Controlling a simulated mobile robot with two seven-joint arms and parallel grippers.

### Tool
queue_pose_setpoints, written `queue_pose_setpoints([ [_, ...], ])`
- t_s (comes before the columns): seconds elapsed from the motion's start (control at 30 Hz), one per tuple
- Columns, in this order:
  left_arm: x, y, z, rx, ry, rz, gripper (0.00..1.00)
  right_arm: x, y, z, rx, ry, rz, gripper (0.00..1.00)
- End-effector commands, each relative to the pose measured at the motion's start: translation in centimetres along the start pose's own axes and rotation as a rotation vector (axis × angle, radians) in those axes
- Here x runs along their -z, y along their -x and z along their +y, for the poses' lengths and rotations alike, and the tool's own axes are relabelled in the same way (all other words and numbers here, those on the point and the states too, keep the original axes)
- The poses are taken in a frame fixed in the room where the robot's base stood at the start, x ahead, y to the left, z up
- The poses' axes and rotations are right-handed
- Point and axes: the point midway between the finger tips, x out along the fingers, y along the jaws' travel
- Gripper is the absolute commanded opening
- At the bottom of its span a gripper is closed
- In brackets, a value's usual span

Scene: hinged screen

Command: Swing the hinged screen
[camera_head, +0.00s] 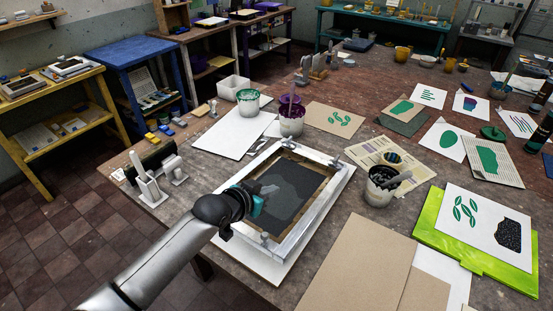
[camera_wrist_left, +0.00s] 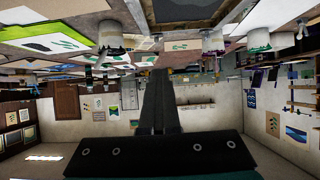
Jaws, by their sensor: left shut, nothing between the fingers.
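The hinged screen (camera_head: 318,207) has a white frame around dark mesh with a lighter grey patch. It lies flat or nearly flat over a white base board on the worktable. Two metal hinge clamps (camera_head: 282,143) sit along its far edge. My left gripper (camera_head: 268,188), dark with a teal part, reaches over the near-left side of the frame. Its fingers are shut and empty; they also show pressed together in the left wrist view (camera_wrist_left: 160,100). I cannot tell whether they touch the frame. The arm hides part of the frame's left side. My right gripper is not in view.
A dark-filled tub (camera_head: 381,184) stands close to the screen's right side. Purple (camera_head: 291,122) and green (camera_head: 248,102) tubs stand behind it. A brown board (camera_head: 362,255) lies at front right, beside a lime-green board (camera_head: 440,247). Small tools (camera_head: 150,188) stand at the table's left edge.

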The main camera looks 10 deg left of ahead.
Motion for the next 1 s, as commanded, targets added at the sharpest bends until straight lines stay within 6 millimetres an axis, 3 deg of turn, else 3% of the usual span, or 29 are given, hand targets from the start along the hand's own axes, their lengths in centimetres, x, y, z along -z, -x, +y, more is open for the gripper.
queue_pose_setpoints([
  [0.8,7.4,1.5,-0.1,0.000,-0.001,0.003,0.00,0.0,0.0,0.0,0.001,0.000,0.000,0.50],
  [1.0,8.5,1.8,0.0,0.000,0.000,0.001,0.00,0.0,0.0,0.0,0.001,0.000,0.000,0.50],
])
